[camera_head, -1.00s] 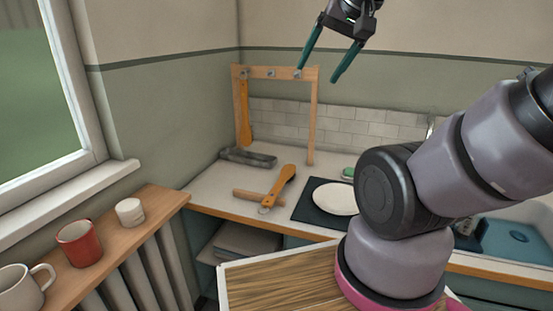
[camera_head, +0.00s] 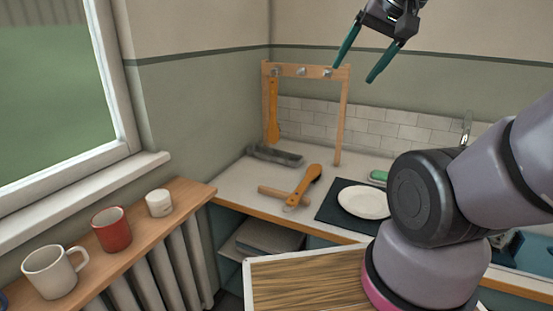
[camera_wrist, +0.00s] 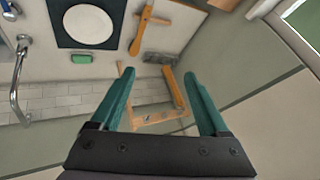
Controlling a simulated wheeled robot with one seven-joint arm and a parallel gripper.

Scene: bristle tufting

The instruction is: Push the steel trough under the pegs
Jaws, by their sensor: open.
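The grey steel trough (camera_head: 275,155) lies on the counter in the back left corner, at the foot of a wooden peg rack. It also shows in the wrist view (camera_wrist: 158,58). The rack (camera_head: 343,120) stands upright with several metal pegs (camera_head: 301,72) along its top bar. An orange-handled tool (camera_head: 272,110) hangs from the left peg. A second orange-handled tool (camera_head: 306,185) lies across a wooden bar on the counter. My gripper (camera_head: 353,72) is open and empty, high above the counter near the rack's top right, apart from the trough.
A white plate (camera_head: 362,202) rests on a dark mat (camera_head: 330,205) right of the lying tool. A green sponge (camera_head: 378,176) is behind it. A tap (camera_wrist: 18,85) stands farther along. Mugs (camera_head: 111,230) sit on the window ledge.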

